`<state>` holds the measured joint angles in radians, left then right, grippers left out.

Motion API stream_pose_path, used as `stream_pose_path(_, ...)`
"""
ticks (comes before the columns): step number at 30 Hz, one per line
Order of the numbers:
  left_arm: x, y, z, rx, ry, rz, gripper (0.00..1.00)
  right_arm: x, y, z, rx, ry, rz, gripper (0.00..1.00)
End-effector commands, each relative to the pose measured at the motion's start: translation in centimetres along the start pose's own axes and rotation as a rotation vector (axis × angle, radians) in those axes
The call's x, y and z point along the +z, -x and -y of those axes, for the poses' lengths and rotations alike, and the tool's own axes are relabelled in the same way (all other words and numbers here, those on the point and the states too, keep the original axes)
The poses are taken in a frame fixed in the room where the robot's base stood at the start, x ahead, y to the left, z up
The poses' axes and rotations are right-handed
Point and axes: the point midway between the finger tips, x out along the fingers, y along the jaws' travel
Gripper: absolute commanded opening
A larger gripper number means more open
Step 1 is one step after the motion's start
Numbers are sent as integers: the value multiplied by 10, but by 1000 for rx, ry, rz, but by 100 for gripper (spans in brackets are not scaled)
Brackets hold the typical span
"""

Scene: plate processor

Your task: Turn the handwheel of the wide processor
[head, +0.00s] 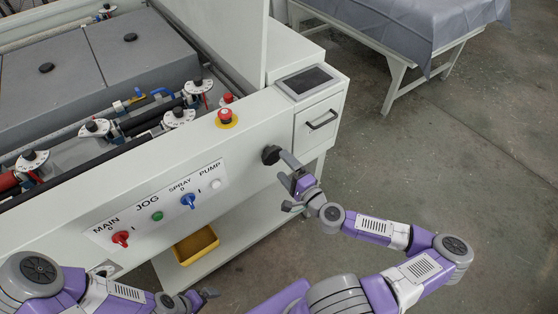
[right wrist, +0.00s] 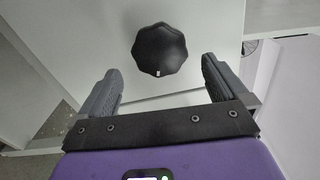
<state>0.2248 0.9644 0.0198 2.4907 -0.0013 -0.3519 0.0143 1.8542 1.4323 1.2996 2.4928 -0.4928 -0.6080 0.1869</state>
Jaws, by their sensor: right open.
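The handwheel is a black, lobed knob (head: 270,154) on the front panel of the white wide processor (head: 262,196), below the red stop button. In the right wrist view the handwheel (right wrist: 160,48) faces the camera, with a small white mark near its lower edge. My right gripper (head: 285,180) is open in front of the panel, near the handwheel. In the right wrist view its two spread fingers (right wrist: 161,72) stand left and right of the handwheel, with a visible gap on both sides. My left gripper (head: 207,293) is low at the bottom of the head view, partly hidden.
A panel of labelled switches (head: 157,210) lies left of the handwheel. A red stop button (head: 225,115) sits above it, and a drawer with a black handle (head: 321,119) is to the right. A yellow bin (head: 196,245) stands below.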

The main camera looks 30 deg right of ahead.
Motion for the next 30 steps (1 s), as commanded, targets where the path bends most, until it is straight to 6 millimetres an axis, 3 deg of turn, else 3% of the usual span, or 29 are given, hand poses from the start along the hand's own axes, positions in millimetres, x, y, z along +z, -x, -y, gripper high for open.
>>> stream_pose_path(3,0,1,0,0,0,0,100,-1,16,0,1,-2,-2,100)
stream_pose_path(9,0,1,0,0,0,0,100,0,27,0,-1,-1,0,100)
stream_pose_path(26,0,1,0,0,0,0,100,2,28,0,1,-1,4,100)
stream_pose_path(30,0,1,0,0,0,0,100,26,20,-14,43,-9,75,100)
